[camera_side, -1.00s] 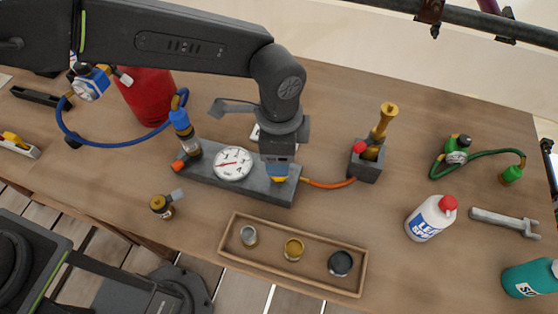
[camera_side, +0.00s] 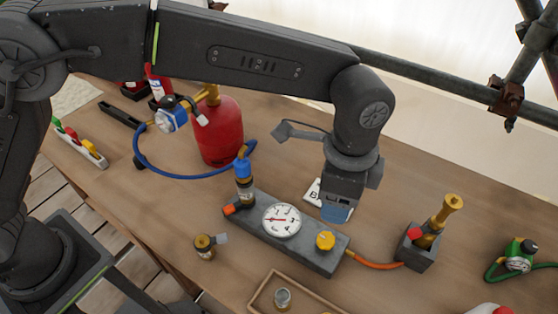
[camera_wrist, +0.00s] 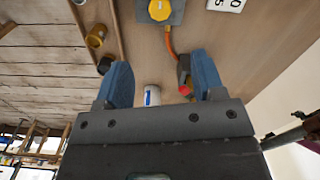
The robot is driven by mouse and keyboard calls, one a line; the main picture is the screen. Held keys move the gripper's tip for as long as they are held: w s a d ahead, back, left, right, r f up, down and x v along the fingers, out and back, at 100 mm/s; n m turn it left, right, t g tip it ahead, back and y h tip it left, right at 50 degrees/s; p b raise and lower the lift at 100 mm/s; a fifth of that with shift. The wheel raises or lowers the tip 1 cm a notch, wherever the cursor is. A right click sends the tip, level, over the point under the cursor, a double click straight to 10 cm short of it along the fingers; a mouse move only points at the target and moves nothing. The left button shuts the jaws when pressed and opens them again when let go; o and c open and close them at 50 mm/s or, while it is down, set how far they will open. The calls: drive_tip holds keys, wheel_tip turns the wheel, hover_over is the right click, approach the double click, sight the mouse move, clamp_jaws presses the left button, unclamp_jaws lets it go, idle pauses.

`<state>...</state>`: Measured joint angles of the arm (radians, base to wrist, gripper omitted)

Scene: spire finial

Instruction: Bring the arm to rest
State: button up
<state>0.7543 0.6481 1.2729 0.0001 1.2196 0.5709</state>
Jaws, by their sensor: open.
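My gripper (camera_side: 336,212) hangs over the back right of the grey gauge block, near a white card (camera_side: 313,192). In the wrist view my gripper (camera_wrist: 160,82) shows two blue fingers spread apart with nothing between them. The grey block (camera_side: 262,236) carries a round dial gauge (camera_side: 282,220), a yellow cap (camera_side: 325,240) and a blue-topped fitting (camera_side: 244,183). The yellow cap also shows in the wrist view (camera_wrist: 159,10), beyond the fingers. The fingertips appear apart from the block in the side view.
A red cylinder (camera_side: 219,135) with a blue hose stands at the back left. A brass-topped pump (camera_side: 430,238) joins the block by an orange hose. A wooden tray (camera_side: 262,293) is at the front, and a small brass fitting (camera_side: 205,246) lies left of it.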

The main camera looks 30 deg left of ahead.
drive_tip(key=shift+a, duration=0.1)
drive_tip(key=s+a+r+n+t, duration=0.1)
drive_tip(key=a+r+n, duration=0.25)
drive_tip(key=a, duration=0.35)
drive_tip(key=s+a+r+n+t+h, duration=0.1)
drive_tip(key=a+r+n, duration=0.1)
drive_tip(key=a+r, duration=0.35)
drive_tip(key=a+r+n+t, duration=0.1)
drive_tip(key=a+r+n, duration=0.15)
drive_tip(key=a, duration=0.65)
drive_tip(key=s+a+f+n+t+y, duration=0.1)
drive_tip(key=s+a+f+n+t, duration=0.1)
drive_tip(key=s+a+n, duration=0.5)
drive_tip(key=s+a, duration=0.5)
drive_tip(key=a, duration=0.1)
drive_tip(key=shift+s+f+t, duration=0.3)
drive_tip(key=shift+s, duration=0.05)
